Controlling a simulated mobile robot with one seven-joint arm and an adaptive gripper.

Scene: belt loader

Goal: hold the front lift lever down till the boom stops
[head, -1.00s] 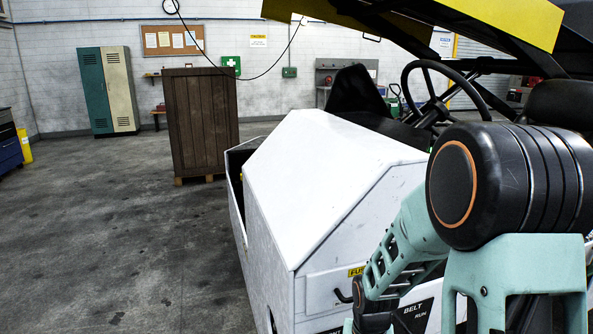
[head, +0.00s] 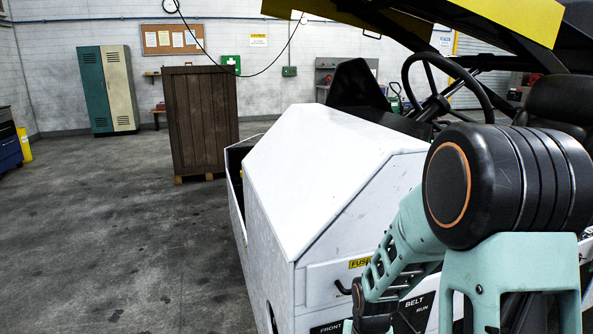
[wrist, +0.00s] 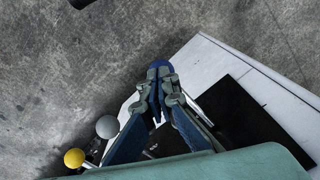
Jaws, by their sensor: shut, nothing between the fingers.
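In the wrist view, my gripper (wrist: 160,70) is shut and empty, its blue fingertips close together above the loader's edge. A yellow ball knob (wrist: 74,158) and a grey ball knob (wrist: 106,126) stand to its lower left, apart from the fingertips. I cannot tell which knob belongs to the front lift lever. A pale rod shows just right of the fingers; I cannot tell what it is. In the head view, the boom (head: 520,18) with its yellow edge spans the top right. A FRONT label (head: 330,329) shows at the bottom. My arm hides the lever area there.
The loader's white body (head: 325,170) fills the middle, with the steering wheel (head: 445,85) behind it. A brown wooden crate (head: 202,120) stands beyond. Lockers (head: 108,90) stand at the back wall. The floor (head: 120,230) on the left is clear.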

